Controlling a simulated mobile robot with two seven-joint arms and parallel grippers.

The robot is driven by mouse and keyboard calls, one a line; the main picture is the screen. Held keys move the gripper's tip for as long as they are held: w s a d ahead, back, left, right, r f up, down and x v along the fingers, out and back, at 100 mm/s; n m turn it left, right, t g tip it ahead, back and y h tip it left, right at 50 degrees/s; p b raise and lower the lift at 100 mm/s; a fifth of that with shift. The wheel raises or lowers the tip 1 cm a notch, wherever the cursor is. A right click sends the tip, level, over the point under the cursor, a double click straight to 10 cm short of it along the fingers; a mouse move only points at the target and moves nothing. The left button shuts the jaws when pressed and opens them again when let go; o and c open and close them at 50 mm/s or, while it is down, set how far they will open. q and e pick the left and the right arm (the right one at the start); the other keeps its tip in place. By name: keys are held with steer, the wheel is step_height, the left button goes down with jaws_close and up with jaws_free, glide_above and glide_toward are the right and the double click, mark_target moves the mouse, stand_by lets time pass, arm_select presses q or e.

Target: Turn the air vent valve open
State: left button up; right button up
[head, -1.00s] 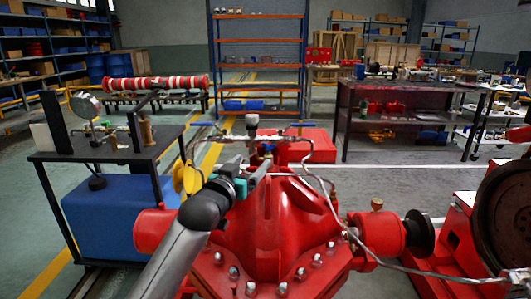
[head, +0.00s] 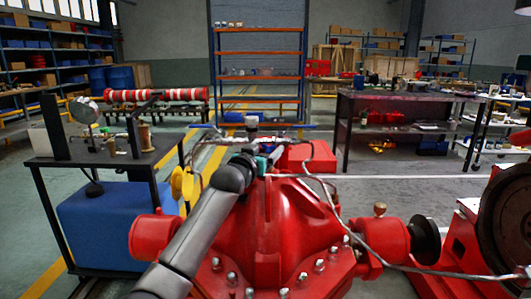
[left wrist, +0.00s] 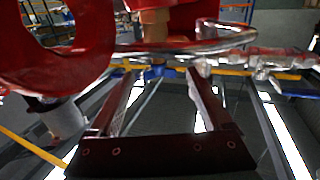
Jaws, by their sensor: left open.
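The red pump casing (head: 285,220) fills the lower middle of the head view. My left gripper (head: 266,158) is over its top, beside the thin metal piping, and the arm hides part of this area. In the left wrist view my left gripper (left wrist: 160,78) is open, with its two fingers apart. A valve with a brass body (left wrist: 155,28) and a blue handle (left wrist: 165,72) shows between and just beyond the fingertips, apparently the air vent valve. A shiny pipe (left wrist: 190,45) crosses in front of it. I cannot tell whether the fingers touch the handle. My right gripper is not in view.
A black-topped cart (head: 105,158) with a gauge (head: 84,110) stands left. A dark workbench (head: 400,100) and an orange shelf rack (head: 260,53) stand behind. A red flange (left wrist: 60,60) is close in the wrist view.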

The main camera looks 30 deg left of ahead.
arm_select(q)
jaws_close()
stand_by(0.8)
